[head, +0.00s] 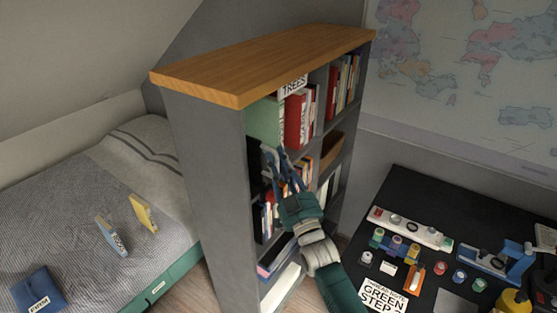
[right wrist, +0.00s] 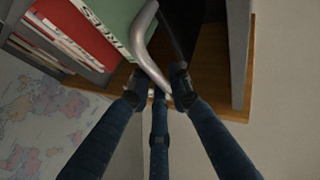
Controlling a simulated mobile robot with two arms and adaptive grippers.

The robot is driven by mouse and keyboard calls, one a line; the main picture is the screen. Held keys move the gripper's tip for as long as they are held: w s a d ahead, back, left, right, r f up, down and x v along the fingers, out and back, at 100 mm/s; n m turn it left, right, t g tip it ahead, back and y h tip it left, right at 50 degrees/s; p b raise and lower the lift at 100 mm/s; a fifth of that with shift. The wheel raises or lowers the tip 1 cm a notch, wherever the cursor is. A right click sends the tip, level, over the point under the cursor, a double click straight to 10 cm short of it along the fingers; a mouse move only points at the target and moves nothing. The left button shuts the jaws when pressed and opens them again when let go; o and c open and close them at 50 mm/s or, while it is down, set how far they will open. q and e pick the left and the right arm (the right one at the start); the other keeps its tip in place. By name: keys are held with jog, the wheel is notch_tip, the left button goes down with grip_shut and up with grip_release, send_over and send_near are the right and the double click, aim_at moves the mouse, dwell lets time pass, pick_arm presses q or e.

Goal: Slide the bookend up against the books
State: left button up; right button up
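A curved silver metal bar, which looks like the bookend (right wrist: 141,40), stands beside the green book (right wrist: 115,18) in the right wrist view. I cannot tell whether they touch. The green book (head: 264,124) and a red binder (head: 295,120) stand in the upper left compartment of the bookcase (head: 203,170). My right gripper (head: 270,158) is at the front of this compartment, below the green book; it also shows in the right wrist view (right wrist: 158,86). Its dark blue fingers are apart, with the bar's near end between or just beyond their tips. My left gripper is not in view.
The bookcase's side wall (right wrist: 238,50) and wooden top (head: 262,62) bound the compartment closely. A bed (head: 120,190) is on the left. A black desk (head: 440,215) with several small items is on the right. A map (head: 460,80) hangs behind.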

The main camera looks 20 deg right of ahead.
grip_shut()
jog(key=shift+d, duration=0.1)
jog(key=w+d+b, duration=1.1)
jog(key=w+d, duration=0.1)
jog(key=d, duration=0.3)
jog(key=shift+d+b, duration=0.3)
jog(key=shift+b, duration=0.1)
jog(key=shift+w, duration=0.1)
